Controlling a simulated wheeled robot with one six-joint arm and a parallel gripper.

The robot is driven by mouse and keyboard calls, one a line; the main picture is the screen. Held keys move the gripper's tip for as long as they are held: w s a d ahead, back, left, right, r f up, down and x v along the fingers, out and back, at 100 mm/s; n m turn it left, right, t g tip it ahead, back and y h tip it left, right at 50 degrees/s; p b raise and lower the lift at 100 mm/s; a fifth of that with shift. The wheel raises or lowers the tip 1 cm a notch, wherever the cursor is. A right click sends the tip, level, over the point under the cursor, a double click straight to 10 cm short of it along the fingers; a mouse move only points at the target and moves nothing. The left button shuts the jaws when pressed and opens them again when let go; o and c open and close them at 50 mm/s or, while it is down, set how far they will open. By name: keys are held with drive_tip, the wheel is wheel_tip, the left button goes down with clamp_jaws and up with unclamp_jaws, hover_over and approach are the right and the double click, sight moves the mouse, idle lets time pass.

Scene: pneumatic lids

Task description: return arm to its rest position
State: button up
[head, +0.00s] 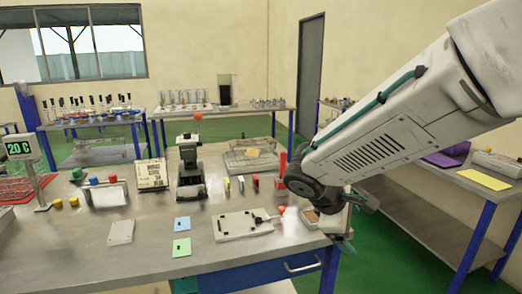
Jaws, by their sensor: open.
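My arm enters from the upper right and slants down to the left across the view, with its wrist in front of the table's right end. My gripper (346,246) hangs below the wrist, small and partly hidden, by the right edge of the metal table (150,255). Its fingers are hard to make out; it is open, and I see nothing held in it. A small brown block (312,218) is just left of the gripper on the table.
A black press with a red knob (191,180) stands behind. A side bench (460,180) with a yellow sheet (484,179) stands right; green floor lies between.

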drive_tip(key=s+d+r+m+y, duration=0.1)
drive_tip(key=s+m, duration=0.3)
drive_tip(key=s, duration=0.4)
drive_tip(key=s+d+r+m+g+y, duration=0.1)
drive_tip(key=s+d+r+m+y, duration=0.1)
drive_tip(key=s, duration=0.6)
drive_tip(key=s+d+r+m+y, duration=0.2)
drive_tip(key=s+m+y, duration=0.2)
drive_tip(key=s+m, duration=0.2)
drive_tip(key=shift+s+d+r+g, duration=0.15)
drive_tip(key=shift+s+d+g, duration=0.25)
drive_tip(key=shift+s, duration=0.5)
